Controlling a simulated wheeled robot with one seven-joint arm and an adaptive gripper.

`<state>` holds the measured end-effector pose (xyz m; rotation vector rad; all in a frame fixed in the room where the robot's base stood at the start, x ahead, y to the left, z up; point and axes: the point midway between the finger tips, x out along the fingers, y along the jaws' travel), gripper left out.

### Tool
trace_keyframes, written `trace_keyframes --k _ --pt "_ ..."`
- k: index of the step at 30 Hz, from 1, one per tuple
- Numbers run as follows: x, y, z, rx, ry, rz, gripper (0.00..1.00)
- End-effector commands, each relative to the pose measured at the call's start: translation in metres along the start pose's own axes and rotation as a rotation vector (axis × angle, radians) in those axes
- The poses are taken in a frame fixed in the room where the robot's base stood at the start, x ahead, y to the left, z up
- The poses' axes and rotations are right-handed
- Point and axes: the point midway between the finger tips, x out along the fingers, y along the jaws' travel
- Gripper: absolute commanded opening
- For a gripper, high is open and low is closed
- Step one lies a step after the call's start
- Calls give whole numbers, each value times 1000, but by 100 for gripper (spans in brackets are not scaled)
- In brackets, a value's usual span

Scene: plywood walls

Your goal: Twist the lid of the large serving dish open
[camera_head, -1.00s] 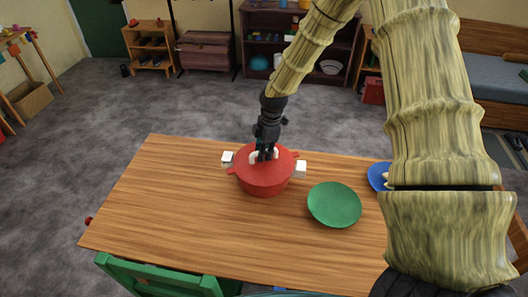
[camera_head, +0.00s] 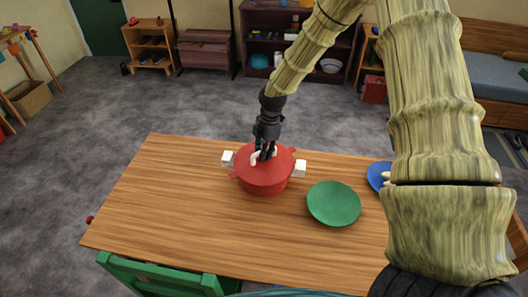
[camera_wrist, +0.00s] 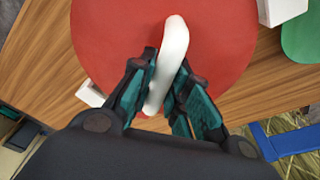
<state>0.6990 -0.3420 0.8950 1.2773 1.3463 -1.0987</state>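The large serving dish (camera_head: 264,188) is a round red pot with white blocks at its sides, standing upright on the wooden table. Its red lid (camera_head: 250,176) sits on top, with small red tabs at the rim and a curved white handle (camera_wrist: 176,38) across its middle. My gripper (camera_head: 264,155) reaches down onto the handle from above. In the wrist view, the dark and teal fingers of my gripper (camera_wrist: 163,82) lie on either side of the handle and close on it. The fingers hide part of the handle. The lid (camera_wrist: 220,45) fills the top of that view.
A green plate (camera_head: 334,204) lies right of the dish, and a blue plate (camera_head: 376,176) is partly hidden behind my arm. A green chair (camera_head: 160,278) stands at the table's front edge. The left part of the wooden table (camera_head: 165,200) is clear.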

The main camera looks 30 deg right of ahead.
Motion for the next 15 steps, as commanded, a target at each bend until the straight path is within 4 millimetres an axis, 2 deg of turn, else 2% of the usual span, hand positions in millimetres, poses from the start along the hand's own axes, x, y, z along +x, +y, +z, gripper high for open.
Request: trace_keyframes --k 1,3,15 --pt "0 0 0 0 0 0 29" --pt "0 0 0 0 0 0 41" --pt "-4 0 0 1 0 1 41"
